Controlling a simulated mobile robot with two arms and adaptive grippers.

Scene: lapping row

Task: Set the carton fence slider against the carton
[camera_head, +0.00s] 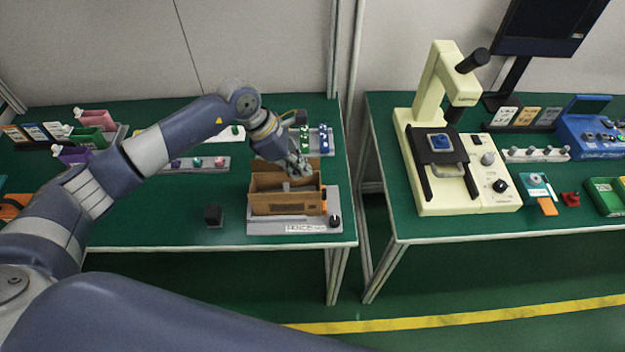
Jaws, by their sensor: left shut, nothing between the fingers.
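An open brown carton (285,208) stands on a grey fixture base (262,228) near the front right corner of the left table. My left gripper (303,172) is shut and empty, pointing down over the carton's far right part. I cannot tell whether its fingertips touch the carton or the fixture. A small orange part (324,207) sits at the carton's right side, and a dark knob (334,221) is at the base's front right. The fence slider is not clearly distinguishable at this size. My right gripper is out of view.
A small black block (213,215) stands left of the fixture. A tray of small bottles (320,140) lies behind it, and a strip with coloured knobs (195,164) to the left. A gap separates the right table, which bears a cream machine (437,120).

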